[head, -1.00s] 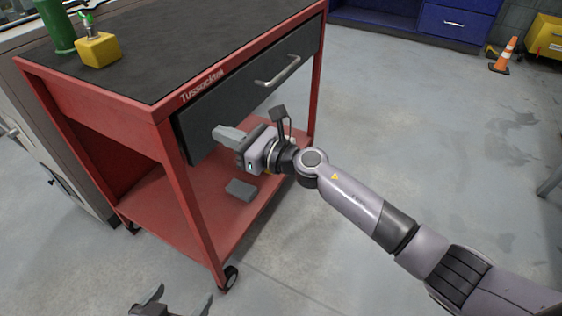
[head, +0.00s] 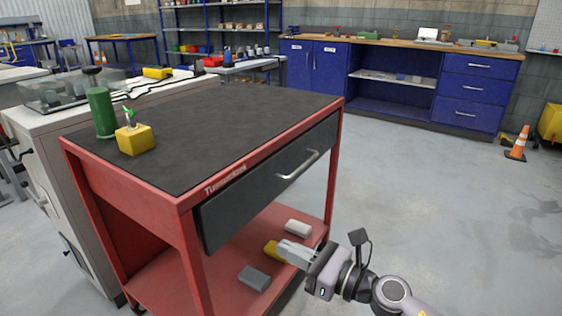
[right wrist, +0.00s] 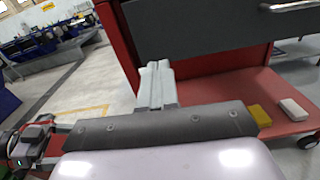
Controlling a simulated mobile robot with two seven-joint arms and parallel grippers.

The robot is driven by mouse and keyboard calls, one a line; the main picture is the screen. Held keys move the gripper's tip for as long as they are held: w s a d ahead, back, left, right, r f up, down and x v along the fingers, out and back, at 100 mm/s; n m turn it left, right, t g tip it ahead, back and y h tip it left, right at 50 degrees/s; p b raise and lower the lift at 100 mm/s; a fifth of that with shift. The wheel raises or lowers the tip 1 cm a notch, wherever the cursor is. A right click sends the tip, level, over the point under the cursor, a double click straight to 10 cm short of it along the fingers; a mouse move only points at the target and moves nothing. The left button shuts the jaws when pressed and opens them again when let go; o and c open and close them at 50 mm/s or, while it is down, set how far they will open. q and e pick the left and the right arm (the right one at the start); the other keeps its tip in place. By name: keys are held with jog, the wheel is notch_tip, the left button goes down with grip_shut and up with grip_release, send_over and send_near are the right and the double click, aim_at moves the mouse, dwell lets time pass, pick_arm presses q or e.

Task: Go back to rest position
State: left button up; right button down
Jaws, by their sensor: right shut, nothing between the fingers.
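My right gripper (head: 283,248) is shut and empty, in front of the red cart's lower shelf at the lower right of the head view. Its closed fingers (right wrist: 156,85) also show in the right wrist view. They are apart from the drawer. The red cart (head: 130,182) has a dark top and a dark grey drawer (head: 265,190) with a metal handle (head: 300,165). I cannot tell whether the drawer is fully shut. My left gripper does not show in the head view.
On the cart top stand a green cylinder (head: 101,112) and a yellow block (head: 135,139). The lower shelf holds a grey block (head: 254,277), a yellow block (head: 274,251) and a white block (head: 298,228). A traffic cone (head: 517,145) stands far right. The floor right of the cart is clear.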

jog(key=s+d+f+n+h, duration=0.65)
jog(key=s+f+n, duration=0.3)
jog(key=n, duration=0.45)
jog(key=s+d+f+n+h, duration=0.6)
jog(key=s+d+f+n, duration=0.2)
jog(key=s+n, duration=0.45)
pick_arm(q)
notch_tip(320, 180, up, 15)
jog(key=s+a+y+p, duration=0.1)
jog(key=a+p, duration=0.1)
jog(key=p, duration=1.8)
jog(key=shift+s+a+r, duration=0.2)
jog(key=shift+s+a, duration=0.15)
pick_arm(e)
notch_tip(320, 180, up, 15)
jog(key=d+n, duration=0.1)
jog(key=d, duration=0.1)
jog(key=shift+s+d, duration=0.2)
jog(key=shift+d, duration=0.2)
